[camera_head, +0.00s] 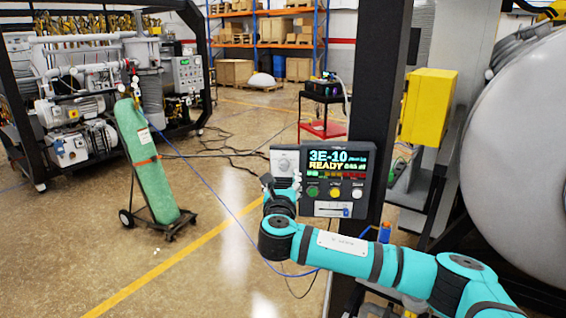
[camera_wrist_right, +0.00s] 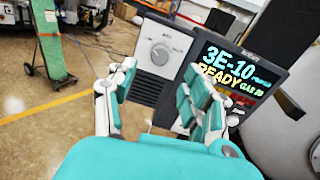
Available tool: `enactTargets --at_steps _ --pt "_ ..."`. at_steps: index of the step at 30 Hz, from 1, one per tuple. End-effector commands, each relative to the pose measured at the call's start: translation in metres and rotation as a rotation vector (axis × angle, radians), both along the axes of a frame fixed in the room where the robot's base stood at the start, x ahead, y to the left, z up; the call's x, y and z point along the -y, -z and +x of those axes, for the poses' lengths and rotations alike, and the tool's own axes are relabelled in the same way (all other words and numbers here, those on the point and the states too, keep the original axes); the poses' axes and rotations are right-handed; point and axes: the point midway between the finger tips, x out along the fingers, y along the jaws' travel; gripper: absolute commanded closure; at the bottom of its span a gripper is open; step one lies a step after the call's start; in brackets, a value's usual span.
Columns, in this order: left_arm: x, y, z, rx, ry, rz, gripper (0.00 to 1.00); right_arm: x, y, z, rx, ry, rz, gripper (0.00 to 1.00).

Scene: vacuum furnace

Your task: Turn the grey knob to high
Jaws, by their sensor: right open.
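The grey knob (camera_head: 284,164) is round and sits on a light square plate at the upper left of a dark control panel (camera_head: 370,160). In the right wrist view the knob (camera_wrist_right: 160,54) shows clear of the fingers, on its pale plate. My right gripper (camera_head: 283,184) is just below the knob in the head view. In the right wrist view my right gripper (camera_wrist_right: 158,85) is open and empty, with its two fingers spread apart. The knob appears beyond the gap between the fingertips, and I see no contact. My left gripper is not in view.
The panel's display reads 3E-10 READY, with several buttons and a slider (camera_head: 333,210) below. A dark post (camera_head: 375,70) stands behind it. A yellow box (camera_head: 428,106) and large grey tank (camera_head: 520,150) are at right. A green cylinder on a cart (camera_head: 150,165) stands left.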

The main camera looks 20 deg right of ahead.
Motion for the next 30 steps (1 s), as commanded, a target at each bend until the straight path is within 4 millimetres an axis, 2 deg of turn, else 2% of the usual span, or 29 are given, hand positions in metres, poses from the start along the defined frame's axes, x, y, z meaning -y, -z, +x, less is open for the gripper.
enactTargets --at_steps 1,3,9,15,24,30 --pt "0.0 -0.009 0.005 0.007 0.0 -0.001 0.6 0.004 -0.005 0.011 -0.001 0.003 -0.002 0.49" --pt "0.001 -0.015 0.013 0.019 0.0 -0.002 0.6 0.008 -0.004 0.024 -0.001 0.002 -0.002 0.49" --pt "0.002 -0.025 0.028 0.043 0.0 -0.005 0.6 0.018 -0.002 0.053 -0.001 0.001 0.0 0.49" --pt "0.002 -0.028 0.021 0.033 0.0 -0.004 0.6 0.022 0.0 0.065 -0.001 -0.002 0.001 0.49" --pt "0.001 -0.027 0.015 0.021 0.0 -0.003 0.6 0.023 0.001 0.066 -0.001 -0.002 0.001 0.49" --pt "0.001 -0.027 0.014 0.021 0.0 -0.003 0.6 0.023 0.001 0.066 -0.001 -0.002 0.001 0.76"
